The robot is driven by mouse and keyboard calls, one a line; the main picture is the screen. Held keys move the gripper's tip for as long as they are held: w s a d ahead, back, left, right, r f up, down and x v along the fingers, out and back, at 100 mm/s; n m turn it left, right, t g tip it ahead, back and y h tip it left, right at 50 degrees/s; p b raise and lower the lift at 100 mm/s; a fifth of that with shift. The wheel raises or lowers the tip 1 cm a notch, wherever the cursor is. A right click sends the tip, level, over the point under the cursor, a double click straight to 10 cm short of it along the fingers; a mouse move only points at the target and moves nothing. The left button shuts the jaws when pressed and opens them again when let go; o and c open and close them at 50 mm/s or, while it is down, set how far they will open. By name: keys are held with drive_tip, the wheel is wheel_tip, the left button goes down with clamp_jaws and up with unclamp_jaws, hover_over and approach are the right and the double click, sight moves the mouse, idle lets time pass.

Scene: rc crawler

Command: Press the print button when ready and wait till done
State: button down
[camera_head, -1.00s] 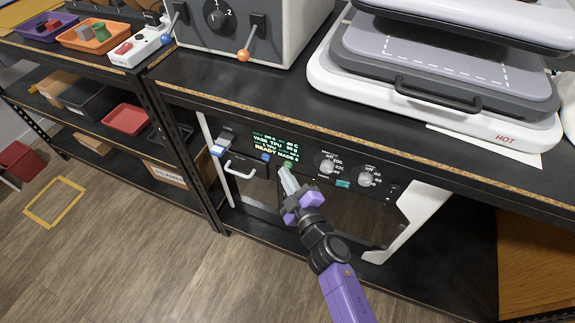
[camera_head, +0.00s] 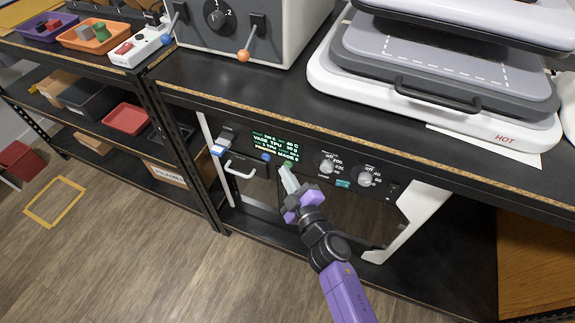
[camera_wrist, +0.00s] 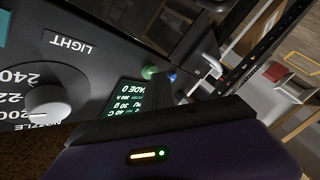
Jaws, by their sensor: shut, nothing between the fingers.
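The printer sits on the shelf under the black bench top, with a dark control panel. Its screen (camera_head: 274,144) shows green text including "VASE TPU" and "MADE 0"; a small yellow-orange mark shows at its lower left. A green button (camera_head: 288,165) is below the screen and a blue button (camera_head: 266,157) is to its left. In the wrist view the green button (camera_wrist: 149,72) and blue button (camera_wrist: 172,77) stand side by side. My gripper (camera_head: 287,174) is shut and empty, its tip just below the green button; I cannot tell whether they touch.
Two pale knobs (camera_head: 327,166) are right of the buttons. A white door handle (camera_head: 238,168) sticks out at the left. The bench edge overhangs the panel, with a heat press (camera_head: 450,125) above. Open floor (camera_head: 120,265) is at lower left.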

drive_tip(key=shift+s+a, duration=0.2)
drive_tip(key=shift+s, duration=0.45)
drive_tip(key=s, duration=0.1)
drive_tip(key=s+a+b, duration=0.1)
drive_tip(key=s, duration=0.2)
drive_tip(key=shift+s+a+b, duration=0.35)
drive_tip(key=shift+b, duration=0.05)
idle(0.6)
